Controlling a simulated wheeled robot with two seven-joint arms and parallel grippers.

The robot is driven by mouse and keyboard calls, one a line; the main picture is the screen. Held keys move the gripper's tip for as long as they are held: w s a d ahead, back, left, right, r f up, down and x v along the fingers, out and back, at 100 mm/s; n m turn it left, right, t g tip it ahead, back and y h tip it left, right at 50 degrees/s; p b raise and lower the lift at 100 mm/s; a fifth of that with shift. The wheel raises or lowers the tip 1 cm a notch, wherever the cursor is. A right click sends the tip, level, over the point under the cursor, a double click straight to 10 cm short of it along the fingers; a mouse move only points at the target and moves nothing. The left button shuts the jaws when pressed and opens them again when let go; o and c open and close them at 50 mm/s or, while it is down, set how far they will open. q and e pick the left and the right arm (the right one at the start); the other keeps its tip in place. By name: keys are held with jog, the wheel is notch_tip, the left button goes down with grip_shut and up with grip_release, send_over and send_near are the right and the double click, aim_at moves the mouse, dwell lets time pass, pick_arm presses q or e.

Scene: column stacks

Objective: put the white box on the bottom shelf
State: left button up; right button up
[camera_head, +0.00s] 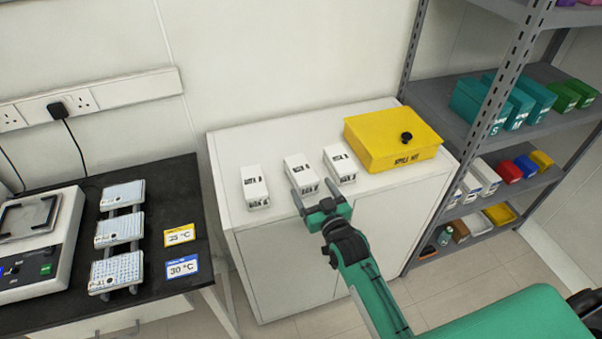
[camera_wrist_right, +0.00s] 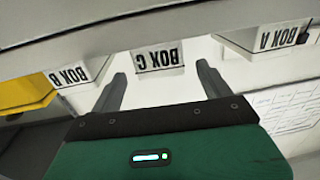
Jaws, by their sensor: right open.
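Three small white boxes stand in a row on a white cabinet (camera_head: 282,230): left (camera_head: 255,187), middle (camera_head: 301,173) and right (camera_head: 340,163). In the right wrist view their labels read BOX A (camera_wrist_right: 262,40), BOX C (camera_wrist_right: 158,60) and BOX B (camera_wrist_right: 80,72). My right gripper (camera_head: 315,194) is open and empty, at the front of the middle box, BOX C. Its fingers (camera_wrist_right: 161,75) point at BOX C, one to each side in the wrist view; contact cannot be told. The bottom shelf (camera_head: 478,238) of the grey rack is at right. My left gripper is out of view.
A yellow kit box (camera_head: 385,145) sits right of the white boxes. The rack's upright (camera_head: 500,85) stands near the cabinet. The bottom shelf holds a bottle (camera_head: 444,237), a brown box (camera_head: 460,230) and a yellow bin (camera_head: 500,213). A black table (camera_head: 150,250) with equipment is at left.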

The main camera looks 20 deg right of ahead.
aim_at(304, 172)
jog(key=shift+w, duration=0.8)
jog(key=shift+w+a+r+p, duration=0.2)
jog(key=shift+w+p, duration=0.1)
jog(key=shift+w, duration=0.2)
jog(key=w+p, duration=0.1)
jog(key=w, duration=0.2)
jog(key=shift+w+a, duration=0.15)
jog(key=shift+w, duration=0.5)
jog(key=c, duration=1.2)
jog(key=shift+c, duration=0.2)
notch_tip(304, 172, up, 20)
jog(key=b, duration=0.2)
jog(key=s+d+f+h, duration=0.1)
jog(key=s+f, duration=0.5)
jog(key=s, duration=0.4)
jog(key=s+d+f+m, duration=0.1)
jog(key=s+f, duration=0.6)
jog(key=s, duration=0.4)
jog(key=shift+f+h, duration=0.2)
jog(key=shift+h, duration=0.2)
